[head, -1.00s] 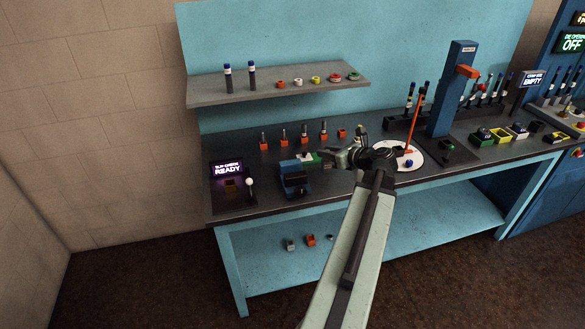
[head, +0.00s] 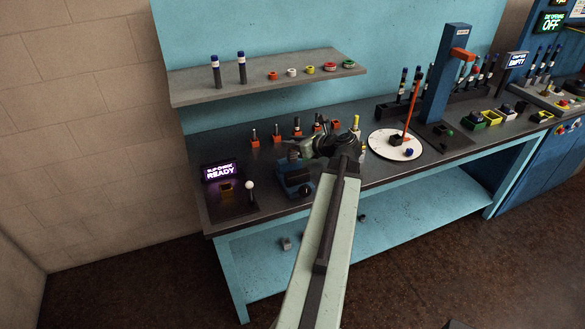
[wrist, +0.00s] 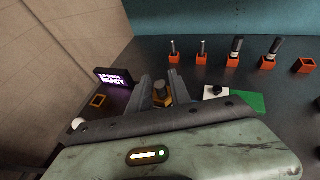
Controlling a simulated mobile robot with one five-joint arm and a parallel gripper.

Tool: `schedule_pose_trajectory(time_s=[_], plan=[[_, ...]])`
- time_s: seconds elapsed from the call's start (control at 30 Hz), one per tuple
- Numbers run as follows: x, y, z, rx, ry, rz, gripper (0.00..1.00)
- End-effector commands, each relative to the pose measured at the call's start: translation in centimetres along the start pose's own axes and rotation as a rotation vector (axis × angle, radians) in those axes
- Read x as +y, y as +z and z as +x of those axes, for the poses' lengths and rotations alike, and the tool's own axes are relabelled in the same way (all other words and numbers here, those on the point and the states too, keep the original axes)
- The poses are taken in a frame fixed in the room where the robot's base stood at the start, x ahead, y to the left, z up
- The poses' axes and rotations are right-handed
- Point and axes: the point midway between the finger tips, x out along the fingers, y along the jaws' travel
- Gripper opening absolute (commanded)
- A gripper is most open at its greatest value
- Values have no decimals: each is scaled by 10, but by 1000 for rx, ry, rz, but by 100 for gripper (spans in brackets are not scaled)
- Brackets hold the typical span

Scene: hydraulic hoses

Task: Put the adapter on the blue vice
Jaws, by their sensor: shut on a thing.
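The adapter (wrist: 162,94), a small brass-coloured fitting with a dark top, sits between the fingers of my gripper (wrist: 161,88) in the wrist view. My gripper is shut on it. In the head view my gripper (head: 294,153) is above and just behind the blue vice (head: 296,186), near the left end of the bench. I cannot tell from this view whether the adapter touches the vice. The adapter cannot be made out in the head view. The vice is hidden below my gripper in the wrist view.
Several orange holders (wrist: 235,59) with upright fittings stand behind. A green block (wrist: 247,101) and a white piece with a black knob (wrist: 215,92) lie right of the gripper. A lit READY sign (head: 221,173) and a white-knobbed lever (head: 250,186) stand to the left.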

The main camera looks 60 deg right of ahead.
Motion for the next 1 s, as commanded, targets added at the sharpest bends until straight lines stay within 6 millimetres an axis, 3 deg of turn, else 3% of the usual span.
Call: schedule_pose_trajectory(time_s=[0.03,0.27,0.5,0.87,0.9,0.97,1.0], plan=[[0,-21,8,-1,-1,1,0],[-1,-27,10,-1,-2,1,0],[-1,-62,24,-1,-3,1,0],[-2,-62,24,-1,-3,2,0],[-2,-63,24,0,-3,1,27],[-2,-62,24,0,-3,1,44],[-2,-62,24,0,-4,1,46]])
